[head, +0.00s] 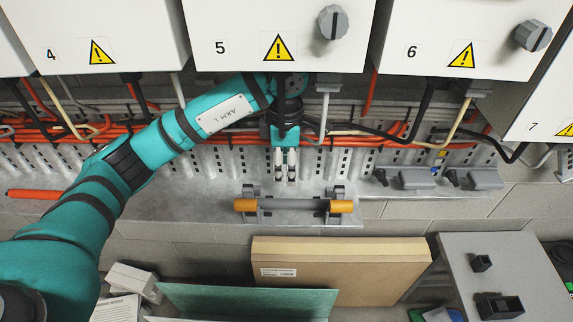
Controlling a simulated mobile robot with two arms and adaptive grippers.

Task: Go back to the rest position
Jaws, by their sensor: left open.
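My left arm, teal and marked "ARM L", reaches in from the left below cabinets 4 and 5. My left gripper (286,176) points down under cabinet 5, with its two pale fingertips a little apart and nothing seen between them. A grey bar with orange ends (293,206) rests in grey holders on the metal ledge (200,197), just below the gripper in the picture. The gripper looks apart from the bar, though the height gap is hard to judge. My right gripper is not in view.
White cabinet 5 (262,12) and cabinet 6 (435,62) hang above, with orange and black cables (400,131) beneath. Grey clamps (418,179) sit on the ledge at right. A cardboard box (350,262), a green panel (245,300) and a grey box (500,262) stand in front.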

